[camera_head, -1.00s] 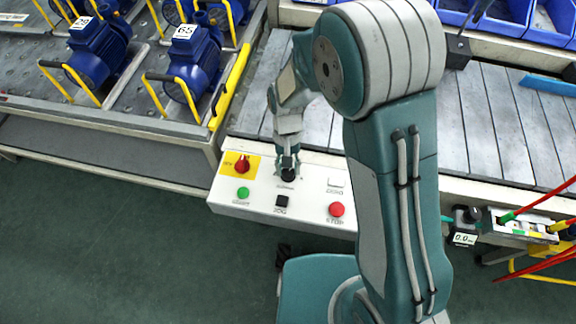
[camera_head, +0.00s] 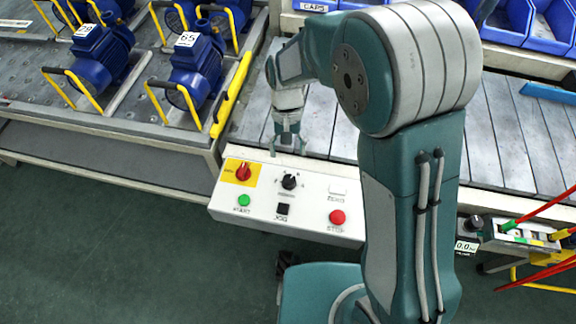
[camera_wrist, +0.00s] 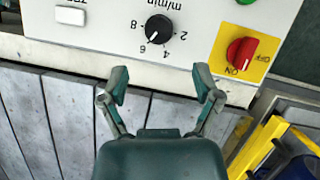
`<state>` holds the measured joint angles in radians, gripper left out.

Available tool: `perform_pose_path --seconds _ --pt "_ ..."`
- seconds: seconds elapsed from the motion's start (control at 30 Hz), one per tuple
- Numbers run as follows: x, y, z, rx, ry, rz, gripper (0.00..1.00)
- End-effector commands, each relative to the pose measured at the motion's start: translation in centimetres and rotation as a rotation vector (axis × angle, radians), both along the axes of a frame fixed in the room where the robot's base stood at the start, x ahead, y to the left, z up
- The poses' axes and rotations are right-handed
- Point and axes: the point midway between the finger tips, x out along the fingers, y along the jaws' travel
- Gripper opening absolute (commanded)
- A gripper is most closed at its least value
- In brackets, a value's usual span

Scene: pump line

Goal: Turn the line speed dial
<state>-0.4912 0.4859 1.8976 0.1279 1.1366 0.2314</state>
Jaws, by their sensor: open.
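The line speed dial is a black knob (camera_head: 289,182) on the white control panel (camera_head: 310,222), between the red switch and the ZERO button. In the wrist view the dial (camera_wrist: 159,29) has a white pointer line and a printed scale with 2, 4, 6, 8 and "m/min". The pointer appears to lie towards the 6. My gripper (camera_head: 286,147) is open and empty, above the panel's far edge and apart from the dial. In the wrist view its two fingers (camera_wrist: 161,92) are spread below the dial, with nothing between them.
A red rotary switch (camera_head: 243,171) on a yellow plate sits left of the dial. A green button (camera_head: 243,200), black JOG button (camera_head: 282,209) and red STOP button (camera_head: 337,217) lie nearer. The grey slatted conveyor (camera_head: 500,125) is behind; blue motors (camera_head: 196,66) stand left.

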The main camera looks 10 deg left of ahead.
Motion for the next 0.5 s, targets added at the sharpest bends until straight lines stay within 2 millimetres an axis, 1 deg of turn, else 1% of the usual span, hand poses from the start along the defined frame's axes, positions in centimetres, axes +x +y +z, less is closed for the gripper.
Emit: perform_pose_path --seconds 0.03,0.2,0.33,0.5 --pt "0.5 0.1 1.0 0.002 -0.004 0.0 0.82" --pt "1.4 0.3 3.2 0.0 -0.001 0.0 0.82" --pt "1.6 0.4 3.9 0.0 0.0 0.0 0.82" --pt "1.7 0.4 4.0 -0.001 0.001 0.0 0.82"
